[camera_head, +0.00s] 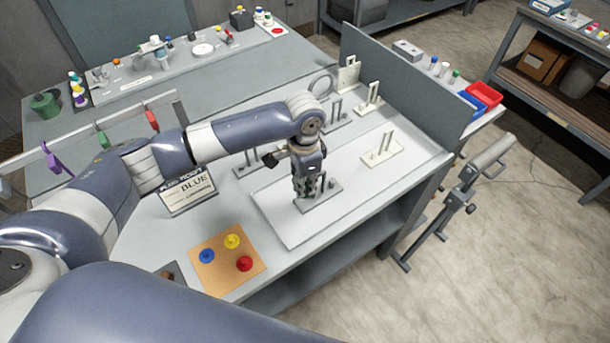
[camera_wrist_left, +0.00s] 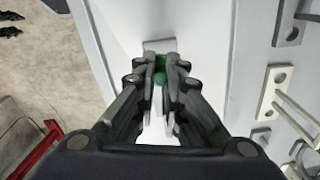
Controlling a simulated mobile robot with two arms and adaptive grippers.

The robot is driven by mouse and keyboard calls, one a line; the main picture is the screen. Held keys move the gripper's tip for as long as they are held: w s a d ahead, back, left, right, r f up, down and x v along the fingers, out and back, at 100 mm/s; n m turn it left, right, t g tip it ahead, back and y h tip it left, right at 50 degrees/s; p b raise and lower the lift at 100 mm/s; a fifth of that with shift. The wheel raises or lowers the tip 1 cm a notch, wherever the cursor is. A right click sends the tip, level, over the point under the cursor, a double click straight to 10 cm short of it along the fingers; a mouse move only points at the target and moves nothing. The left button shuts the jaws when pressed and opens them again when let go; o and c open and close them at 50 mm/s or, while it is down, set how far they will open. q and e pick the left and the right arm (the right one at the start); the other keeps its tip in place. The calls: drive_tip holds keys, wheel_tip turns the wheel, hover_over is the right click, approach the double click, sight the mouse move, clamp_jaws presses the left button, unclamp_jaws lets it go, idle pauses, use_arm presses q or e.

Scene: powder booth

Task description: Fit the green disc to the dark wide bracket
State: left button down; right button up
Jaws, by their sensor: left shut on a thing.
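My left gripper (camera_head: 307,197) points down over the white board on the bench. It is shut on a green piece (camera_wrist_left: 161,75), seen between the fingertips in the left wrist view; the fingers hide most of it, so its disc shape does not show. A grey bracket plate (camera_head: 329,191) lies right under the fingertips, partly hidden by them. I cannot tell whether the green piece touches it. Another dark bracket (camera_head: 243,170) stands to the left behind the gripper, and a grey one (camera_head: 338,122) stands farther back. My right gripper is not in view.
Cream brackets with upright pins (camera_head: 383,153) stand right of the gripper and behind it. A grey upright panel (camera_head: 410,90) edges the bench. A sign reading BLUE (camera_head: 188,192) stands left. A tan board (camera_head: 215,272) holds blue, yellow and red pieces in front.

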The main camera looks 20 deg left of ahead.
use_arm(q)
drive_tip(key=shift+w+f+m, duration=0.25)
drive_tip(key=shift+m, duration=0.05)
drive_tip(key=shift+f, duration=0.1)
drive_tip(key=shift+f+b, duration=0.6)
drive_tip(key=shift+b, duration=0.2)
wheel_tip(320, 180, down, 3)
drive_tip(key=b, duration=0.3)
drive_tip(key=shift+r, duration=0.4)
drive_tip(key=shift+f+p, duration=0.35)
